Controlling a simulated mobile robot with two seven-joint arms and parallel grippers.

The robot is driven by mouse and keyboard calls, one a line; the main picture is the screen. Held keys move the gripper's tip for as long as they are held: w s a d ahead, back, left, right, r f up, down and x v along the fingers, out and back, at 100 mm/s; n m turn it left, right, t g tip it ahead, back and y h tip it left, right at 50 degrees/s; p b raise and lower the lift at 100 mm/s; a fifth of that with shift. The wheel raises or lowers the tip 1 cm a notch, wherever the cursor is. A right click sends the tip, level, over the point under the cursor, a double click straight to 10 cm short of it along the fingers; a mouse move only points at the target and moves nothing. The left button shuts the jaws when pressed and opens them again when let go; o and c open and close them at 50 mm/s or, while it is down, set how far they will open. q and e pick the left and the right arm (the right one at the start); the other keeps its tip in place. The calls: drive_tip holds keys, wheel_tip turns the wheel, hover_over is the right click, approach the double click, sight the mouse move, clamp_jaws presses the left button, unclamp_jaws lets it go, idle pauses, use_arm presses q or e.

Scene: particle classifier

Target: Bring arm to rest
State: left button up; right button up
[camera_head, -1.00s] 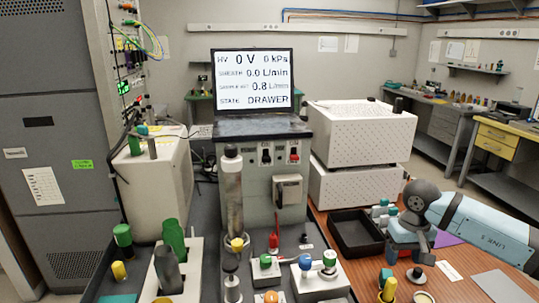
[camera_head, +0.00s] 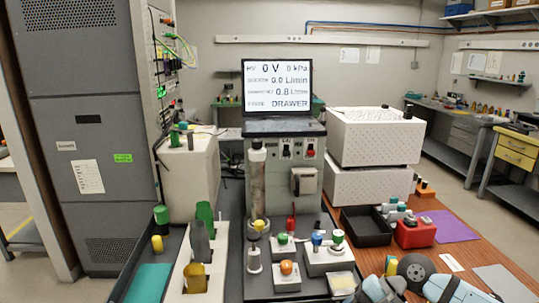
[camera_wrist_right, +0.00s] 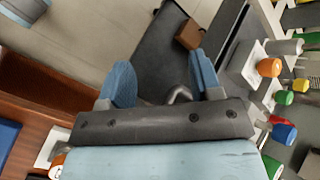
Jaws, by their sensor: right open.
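My right arm (camera_head: 415,270) is at the bottom right of the head view, low over the front of the wooden table. In the right wrist view my right gripper (camera_wrist_right: 162,72) shows two blue fingers spread apart, with no object gripped. A small grey curved piece (camera_wrist_right: 180,94) shows between the finger bases; I cannot tell what it belongs to. My left gripper is in neither view.
The instrument (camera_head: 285,165) with its screen (camera_head: 277,87) reading DRAWER stands in the middle. A black tray (camera_head: 364,228), a red box (camera_head: 415,233) and a purple mat (camera_head: 450,226) lie on the table. Button boxes (camera_head: 326,260) and cylinders (camera_head: 199,243) crowd the front.

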drive_tip(key=s+a+r+m+t+y, duration=0.25)
drive_tip(key=a+m+t+y, duration=0.2)
drive_tip(key=m, duration=0.55)
drive_tip(key=s+a+r+m+t+y, duration=0.1)
drive_tip(key=s+a+m+t+y, duration=0.2)
drive_tip(key=a+m+y, duration=0.45)
drive_tip(key=s+d+f+m+t+h, duration=0.1)
drive_tip(key=d+f+m+t+h, duration=0.4)
drive_tip(key=m, duration=1)
drive_tip(key=s+d+f+m+t+h, duration=0.1)
drive_tip(key=d+f+m+t+h, duration=0.45)
drive_tip(key=m, duration=1.05)
drive_tip(key=s+d+f+m+g+h, duration=0.2)
drive_tip(key=s+f+m+g+h, duration=0.4)
drive_tip(key=s+f+m, duration=0.7)
use_arm(q)
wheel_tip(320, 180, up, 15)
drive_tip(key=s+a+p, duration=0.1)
drive_tip(key=p, duration=1.8)
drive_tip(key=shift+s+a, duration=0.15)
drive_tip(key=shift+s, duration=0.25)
use_arm(e)
wheel_tip(320, 180, up, 17)
drive_tip(key=d+h, duration=0.1)
drive_tip(key=shift+w+d+m+t, duration=0.2)
drive_tip(key=shift+m+t, duration=0.1)
drive_tip(key=shift+m, duration=0.15)
drive_tip(key=shift+h, duration=0.25)
